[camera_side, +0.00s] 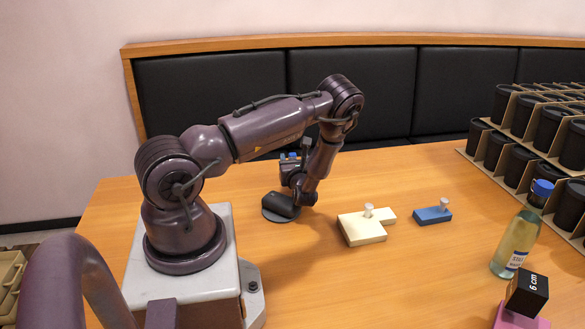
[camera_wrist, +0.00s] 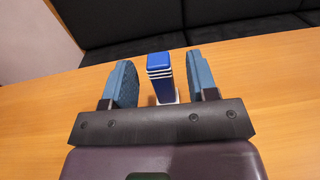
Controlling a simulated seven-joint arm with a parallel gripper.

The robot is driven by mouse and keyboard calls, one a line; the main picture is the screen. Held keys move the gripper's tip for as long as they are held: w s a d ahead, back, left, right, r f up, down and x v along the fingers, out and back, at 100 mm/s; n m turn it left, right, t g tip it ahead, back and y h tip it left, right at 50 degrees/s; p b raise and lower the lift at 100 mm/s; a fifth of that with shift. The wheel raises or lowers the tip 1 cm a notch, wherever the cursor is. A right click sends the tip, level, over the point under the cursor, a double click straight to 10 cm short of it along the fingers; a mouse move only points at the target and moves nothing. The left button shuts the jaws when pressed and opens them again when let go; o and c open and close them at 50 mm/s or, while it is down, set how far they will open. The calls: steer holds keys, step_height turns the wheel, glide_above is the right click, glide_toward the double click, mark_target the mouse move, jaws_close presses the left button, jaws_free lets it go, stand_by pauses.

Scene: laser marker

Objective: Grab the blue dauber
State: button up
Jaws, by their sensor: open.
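A blue dauber (camera_wrist: 159,63) with white bands and a white lower part stands upright in the wrist view. It sits between the two blue pads of my open gripper (camera_wrist: 159,78), with a gap visible on both sides. The pads do not touch it. I cannot tell there which is pad and which is dauber.
To the right lie a cream block (camera_side: 362,230) and a blue block (camera_side: 432,214), each with a pale knob. A bottle (camera_side: 515,245), a black "6 cm" block (camera_side: 527,293) and racks of black cups (camera_side: 510,160) stand farther right. Black seat backs (camera_side: 370,95) line the rear.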

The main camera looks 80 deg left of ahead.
mark_target(293, 158)
steer(key=a, duration=0.3)
steer(key=shift+w+a, duration=0.1)
steer(key=shift+a, duration=0.25)
jaws_close()
steer(key=shift+r, duration=0.2)
